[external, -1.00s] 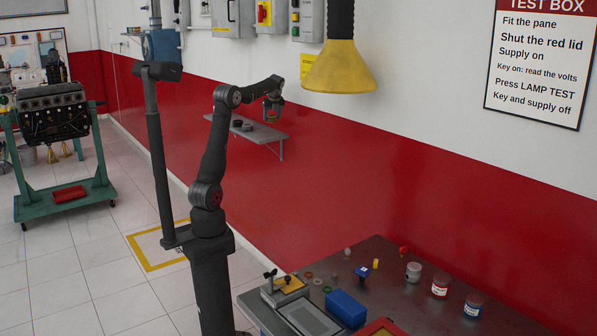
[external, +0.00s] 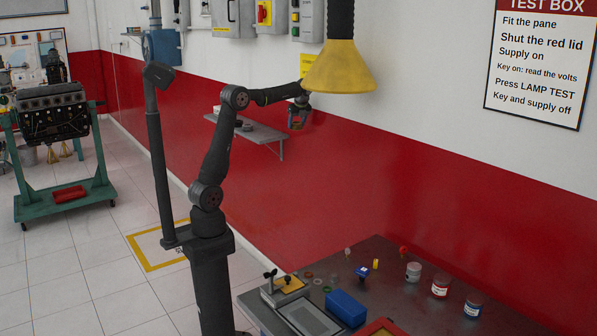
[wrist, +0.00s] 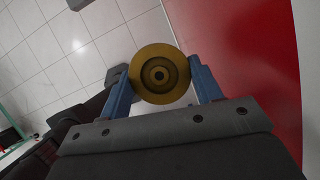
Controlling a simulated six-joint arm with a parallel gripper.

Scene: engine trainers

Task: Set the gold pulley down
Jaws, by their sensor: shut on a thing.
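The gold pulley (wrist: 160,74) is a round disc with a dark centre hole, seen face-on in the wrist view. My gripper (wrist: 162,80) is shut on it, with one blue finger on each side of its rim. In the external view my gripper (external: 297,122) is raised in the air in front of the red wall, just below and left of the yellow lamp hood. The pulley is too small to make out clearly there.
A grey wall shelf (external: 262,133) with dark round parts is left of my gripper. The yellow lamp hood (external: 340,70) hangs close by on the right. Below stands a metal bench (external: 400,310) with a blue box (external: 346,308), several jars and small parts.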

